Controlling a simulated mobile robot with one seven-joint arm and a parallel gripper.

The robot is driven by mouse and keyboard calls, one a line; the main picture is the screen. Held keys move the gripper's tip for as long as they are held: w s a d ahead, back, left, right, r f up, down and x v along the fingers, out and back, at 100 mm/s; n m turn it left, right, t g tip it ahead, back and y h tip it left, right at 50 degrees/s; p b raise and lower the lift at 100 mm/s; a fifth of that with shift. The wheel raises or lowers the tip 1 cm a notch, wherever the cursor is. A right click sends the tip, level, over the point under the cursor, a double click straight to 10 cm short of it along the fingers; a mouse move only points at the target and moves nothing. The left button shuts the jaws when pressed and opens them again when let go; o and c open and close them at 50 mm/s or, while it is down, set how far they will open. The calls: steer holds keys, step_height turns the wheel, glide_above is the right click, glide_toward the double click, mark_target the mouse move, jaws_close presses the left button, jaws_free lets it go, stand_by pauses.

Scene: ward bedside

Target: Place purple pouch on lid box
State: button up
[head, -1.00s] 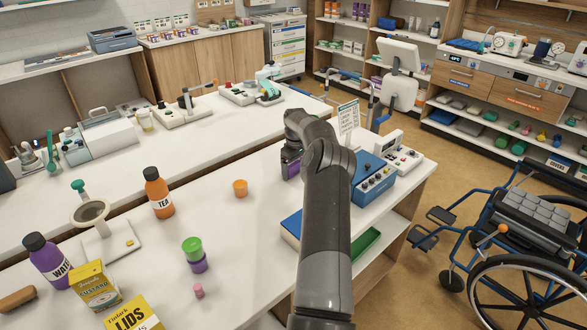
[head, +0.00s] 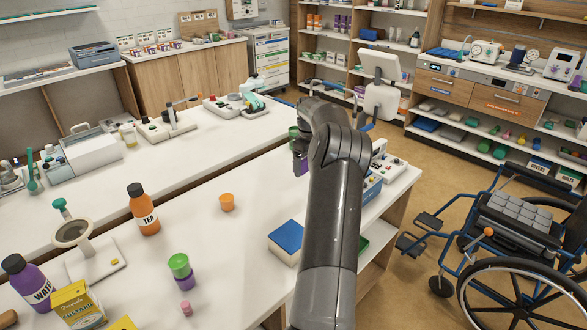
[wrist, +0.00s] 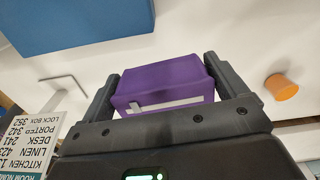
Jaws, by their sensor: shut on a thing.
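The purple pouch (wrist: 160,82) is a soft-edged purple block with a pale stripe, held between both fingers of my gripper (wrist: 160,70) in the wrist view. In the head view, my gripper (head: 299,155) points down over the white table, with a little of the pouch (head: 301,168) showing; my arm hides the rest. A yellow corner (head: 123,323) at the bottom edge of the head view looks like the lid box, which is almost wholly out of frame. It lies far to the near left of my gripper.
A blue-topped box (head: 286,238) lies near the table's right edge. An orange cup (head: 227,202), green-topped purple container (head: 181,270), tea bottle (head: 143,208), water bottle (head: 28,286) and yellow custard box (head: 78,304) stand on the table. The wheelchair (head: 500,240) is at right.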

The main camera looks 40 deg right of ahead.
steer(key=w+a+r+n, duration=0.1)
steer(key=a+r+n, duration=0.15)
steer(key=a, duration=0.95)
steer(key=w+a+r+n, duration=0.1)
steer(key=w+a+r, duration=0.15)
steer(key=a, duration=0.85)
steer(key=w+a+r+n, duration=0.1)
steer(key=a+r, duration=0.2)
steer(key=a, duration=0.9)
steer(key=s+a+n, duration=0.2)
steer(key=s+a, duration=0.8)
steer(key=a, duration=0.2)
steer(key=s+a+n, duration=0.1)
steer(key=s+a, duration=0.8)
steer(key=a, duration=0.4)
steer(key=a+f, duration=0.2)
steer(key=a, duration=0.1)
steer(key=w+a+f, duration=0.1)
steer(key=a+f, duration=0.1)
steer(key=a, duration=0.2)
steer(key=a+f, duration=0.3)
steer(key=a, duration=0.1)
steer(key=shift+w, duration=0.2)
steer(key=shift+f, duration=2)
